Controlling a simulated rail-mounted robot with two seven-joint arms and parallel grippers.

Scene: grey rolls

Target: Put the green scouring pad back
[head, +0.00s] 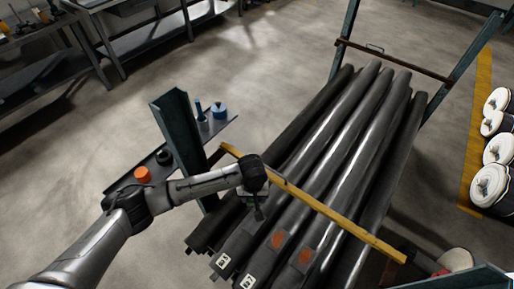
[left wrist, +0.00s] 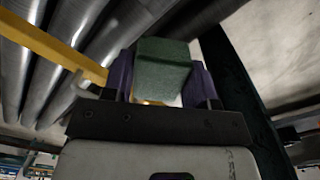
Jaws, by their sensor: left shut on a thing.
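The green scouring pad (left wrist: 163,64) is a dark green block in the left wrist view, held between the two purple-sided fingers of my left gripper (left wrist: 162,82). In the head view my left gripper (head: 257,210) points down over the near left part of the grey rolls (head: 325,150), close to the yellow bar (head: 330,210). The pad cannot be made out clearly there, as the gripper is dark and small. My right gripper is not in view.
A narrow dark shelf (head: 183,160) left of the rolls holds an orange-topped item (head: 142,174), a black round item (head: 164,157), a blue bottle (head: 199,109) and a blue container (head: 219,111). A dark post (head: 177,125) rises beside it. White-ended reels (head: 490,185) stand far right.

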